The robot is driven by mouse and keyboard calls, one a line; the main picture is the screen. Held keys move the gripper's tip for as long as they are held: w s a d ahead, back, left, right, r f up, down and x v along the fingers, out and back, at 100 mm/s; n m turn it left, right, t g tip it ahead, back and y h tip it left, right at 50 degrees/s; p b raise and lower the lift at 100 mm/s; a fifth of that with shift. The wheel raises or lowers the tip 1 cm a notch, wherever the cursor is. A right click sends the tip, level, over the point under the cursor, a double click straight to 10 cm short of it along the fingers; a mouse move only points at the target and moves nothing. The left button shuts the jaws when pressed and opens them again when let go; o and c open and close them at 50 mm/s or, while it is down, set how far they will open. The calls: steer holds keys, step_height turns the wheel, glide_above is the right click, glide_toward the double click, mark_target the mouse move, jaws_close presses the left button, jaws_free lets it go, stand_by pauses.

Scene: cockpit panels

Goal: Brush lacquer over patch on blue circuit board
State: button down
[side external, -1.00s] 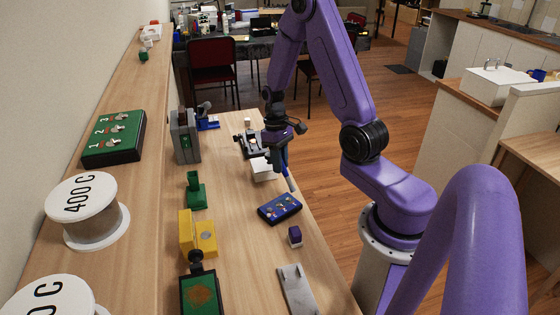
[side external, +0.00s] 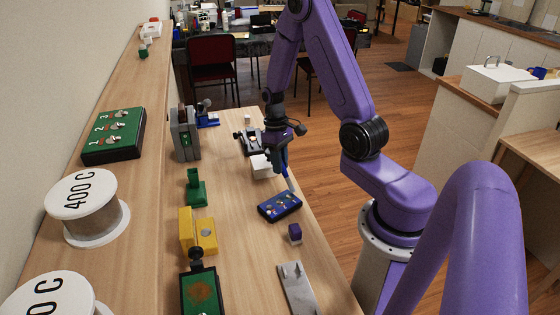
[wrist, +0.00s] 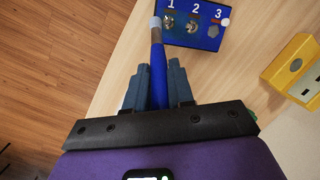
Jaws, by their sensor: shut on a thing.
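The blue circuit board (side external: 268,212) lies flat on the bench in front of my gripper. In the wrist view the board (wrist: 183,40) shows the white numbers 1, 2 and 3, with silvery parts under 1 and 2 and a grey five-sided patch (wrist: 213,31) under 3. My gripper (wrist: 158,86) is shut on a blue-handled brush (wrist: 158,72), which also shows in the side view (side external: 286,172). The brush points down, and its pale tip (wrist: 155,23) is at the board's left edge, beside number 1. I cannot tell whether it touches the board.
A yellow block fixture (side external: 195,238) and a small green stand (side external: 195,190) stand left of the board. A purple cube (side external: 295,234) and a grey plate (side external: 297,287) lie nearer the camera. A white box (side external: 262,166) sits behind the board. The bench's right edge is close.

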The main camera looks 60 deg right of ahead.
steer(key=shift+f, duration=0.2)
steer(key=shift+w+a, duration=1.45)
steer(key=shift+a, duration=2.05)
steer(key=shift+s+d, duration=0.5)
steer(key=shift+d, duration=0.7)
steer(key=shift+s+d, duration=0.45)
steer(key=shift+d, duration=0.7)
steer(key=shift+s+d, duration=0.5)
steer(key=shift+d, duration=0.7)
steer(key=shift+s+a+v, duration=0.15)
steer(key=shift+v, duration=0.85)
steer(key=shift+s+a+v, duration=0.1)
steer(key=shift+s+v, duration=0.1)
steer(key=shift+v, duration=0.8)
steer(key=shift+s+a+v, duration=0.15)
steer(key=shift+v, duration=0.8)
steer(key=shift+r, duration=0.2)
